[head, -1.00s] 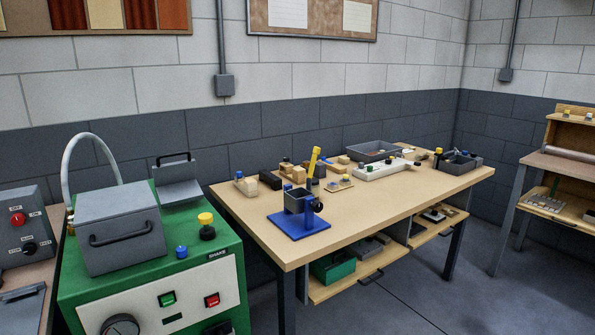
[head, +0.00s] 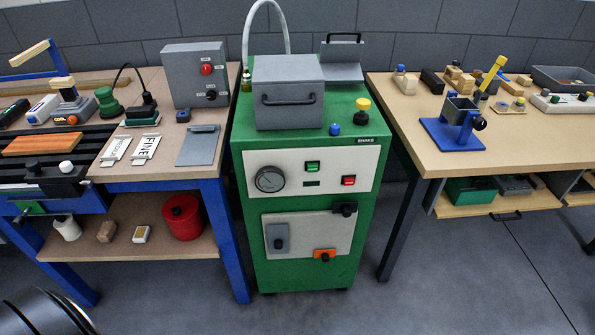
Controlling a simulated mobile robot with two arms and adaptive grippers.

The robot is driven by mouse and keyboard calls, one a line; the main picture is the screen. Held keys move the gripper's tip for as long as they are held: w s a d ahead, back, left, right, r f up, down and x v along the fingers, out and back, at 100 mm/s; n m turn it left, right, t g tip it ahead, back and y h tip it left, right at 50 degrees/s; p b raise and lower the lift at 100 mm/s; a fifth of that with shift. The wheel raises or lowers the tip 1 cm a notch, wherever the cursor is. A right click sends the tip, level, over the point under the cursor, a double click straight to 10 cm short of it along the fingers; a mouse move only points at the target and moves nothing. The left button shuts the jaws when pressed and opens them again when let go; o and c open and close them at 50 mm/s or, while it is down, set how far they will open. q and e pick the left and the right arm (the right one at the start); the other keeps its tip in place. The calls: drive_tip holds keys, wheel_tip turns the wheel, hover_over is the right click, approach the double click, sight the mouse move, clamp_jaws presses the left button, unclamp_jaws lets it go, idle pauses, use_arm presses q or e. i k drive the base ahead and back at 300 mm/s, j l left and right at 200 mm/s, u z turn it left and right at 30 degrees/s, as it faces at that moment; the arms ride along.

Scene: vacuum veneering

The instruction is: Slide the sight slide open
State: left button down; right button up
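The green machine (head: 243,219) stands in the middle of the head view. Its lower front has a pale panel (head: 305,228). A small grey plate with a dark knob (head: 277,238), which looks like the sight slide, sits upright at the panel's left side. I cannot read a label on it or tell how far it is slid. An orange latch with a black knob (head: 324,255) is at the panel's bottom, and a black catch (head: 345,209) at its upper right. Neither of my grippers is in view.
A blue-framed bench (head: 212,188) with sanding tools stands close on the left. A wooden workbench (head: 430,152) with a blue stand (head: 455,135) is on the right. Grey floor (head: 330,312) is free before the machine. A dark rounded part, probably mine, shows at bottom left.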

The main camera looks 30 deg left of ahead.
sight(278, 234)
drive_tip(key=u, duration=1)
